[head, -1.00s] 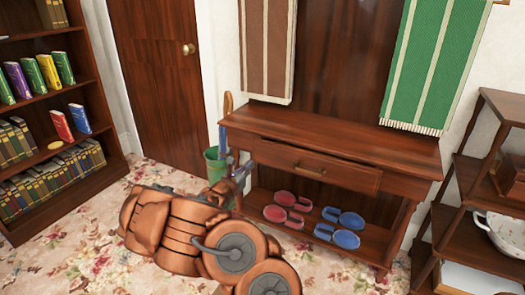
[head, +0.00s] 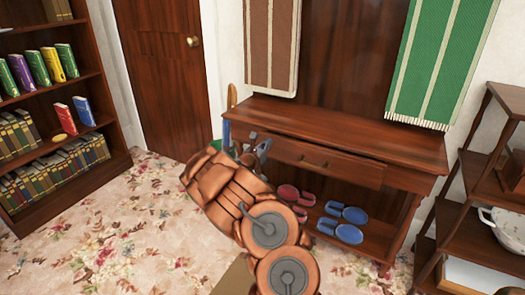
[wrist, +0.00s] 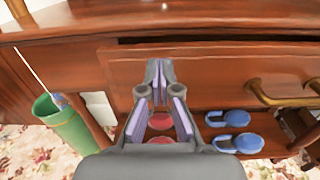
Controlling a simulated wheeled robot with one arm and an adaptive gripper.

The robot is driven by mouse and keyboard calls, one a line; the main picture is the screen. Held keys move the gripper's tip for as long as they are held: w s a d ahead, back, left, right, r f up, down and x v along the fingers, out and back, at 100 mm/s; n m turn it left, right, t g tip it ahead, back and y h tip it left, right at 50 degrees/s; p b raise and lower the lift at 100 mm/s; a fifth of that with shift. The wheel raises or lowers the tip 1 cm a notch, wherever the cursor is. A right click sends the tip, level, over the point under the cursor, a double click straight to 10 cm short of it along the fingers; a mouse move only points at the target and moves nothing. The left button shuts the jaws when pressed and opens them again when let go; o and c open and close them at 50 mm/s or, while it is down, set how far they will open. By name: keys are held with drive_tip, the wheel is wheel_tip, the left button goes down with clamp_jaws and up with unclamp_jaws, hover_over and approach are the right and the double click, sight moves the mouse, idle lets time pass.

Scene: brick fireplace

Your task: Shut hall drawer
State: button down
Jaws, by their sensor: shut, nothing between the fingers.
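The hall table's wooden drawer (head: 345,170) stands slightly out from the table, with a brass handle (head: 315,162) on its front. In the wrist view the drawer front (wrist: 215,75) fills the middle and right, with a dark gap above its top edge. The handle (wrist: 285,98) is at the right. My gripper (head: 262,143) is at the left end of the drawer front. In the wrist view its fingertips (wrist: 159,68) are shut and empty, in front of the drawer's left part, left of the handle. I cannot tell whether they touch it.
Red slippers (head: 294,194) and blue slippers (head: 344,221) lie on the table's lower shelf. A green bin (wrist: 65,125) stands left of the drawer. A bookcase (head: 110,165) is at the left, a shelf rack (head: 462,215) at the right. The flowered carpet (head: 110,235) has free room.

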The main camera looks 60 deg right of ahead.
sight(273, 138)
drive_tip(key=shift+d, duration=1)
drive_tip(key=d, duration=0.1)
drive_tip(key=d+b, duration=0.1)
drive_tip(key=d, duration=0.1)
drive_tip(key=shift+w+d+f+b, duration=0.15)
drive_tip(key=shift+w+d+b, duration=0.15)
drive_tip(key=shift+d, duration=0.45)
drive_tip(key=shift+s+r, duration=0.1)
drive_tip(key=shift+r, duration=0.4)
drive_tip(key=shift+d+r, duration=0.1)
drive_tip(key=shift+a+f+b, duration=0.3)
drive_tip(key=shift+a, duration=0.05)
drive_tip(key=s+a, duration=0.1)
drive_tip(key=a, duration=1.2)
drive_tip(key=shift+a+f, duration=0.15)
drive_tip(key=shift+a, duration=0.15)
